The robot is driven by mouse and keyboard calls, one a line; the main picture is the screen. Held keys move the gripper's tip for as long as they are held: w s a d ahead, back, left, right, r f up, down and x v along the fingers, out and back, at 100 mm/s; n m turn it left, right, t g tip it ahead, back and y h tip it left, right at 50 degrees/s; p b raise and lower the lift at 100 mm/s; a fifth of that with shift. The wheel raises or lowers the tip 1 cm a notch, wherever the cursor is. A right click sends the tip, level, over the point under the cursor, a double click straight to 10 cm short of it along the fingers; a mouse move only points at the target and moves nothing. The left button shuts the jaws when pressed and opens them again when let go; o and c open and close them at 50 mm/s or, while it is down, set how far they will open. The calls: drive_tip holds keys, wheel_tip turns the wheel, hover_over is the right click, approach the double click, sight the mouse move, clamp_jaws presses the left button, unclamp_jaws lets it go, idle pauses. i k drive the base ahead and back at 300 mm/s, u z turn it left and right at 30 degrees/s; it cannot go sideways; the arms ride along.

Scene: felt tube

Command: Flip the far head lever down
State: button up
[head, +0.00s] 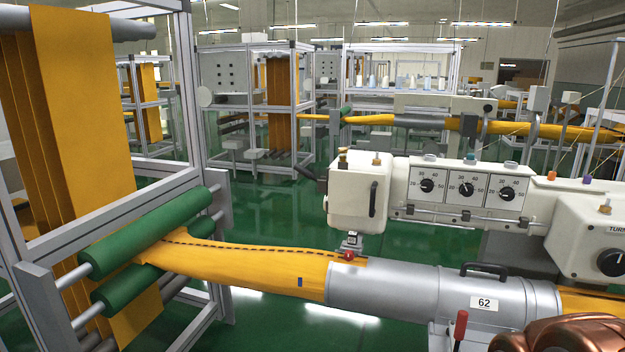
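The far head (358,205) is a white box at the left end of the long machine arm. A short dark lever (311,178) sticks out from its left side, with its free end tilted up and to the left. A black upright handle (373,199) is on the head's front face. Below the head, a small foot with a red part (349,255) sits at the yellow felt tube (250,264). My gripper does not show; only a copper-coloured part, likely of my arm, shows at the lower right corner.
A grey metal cylinder (385,289) marked 62 holds the tube's end, with a red-knobbed lever (460,327) in front. A panel with three dials (466,187) is right of the head. Another white head (590,240) stands at right. Green rollers (150,228) are at left.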

sight(298, 167)
drive_tip(key=k, duration=0.65)
drive_tip(key=u, duration=0.65)
drive_tip(key=i, duration=0.7)
drive_tip(key=u, duration=0.75)
drive_tip(key=i, duration=1.7)
drive_tip(key=z, duration=0.65)
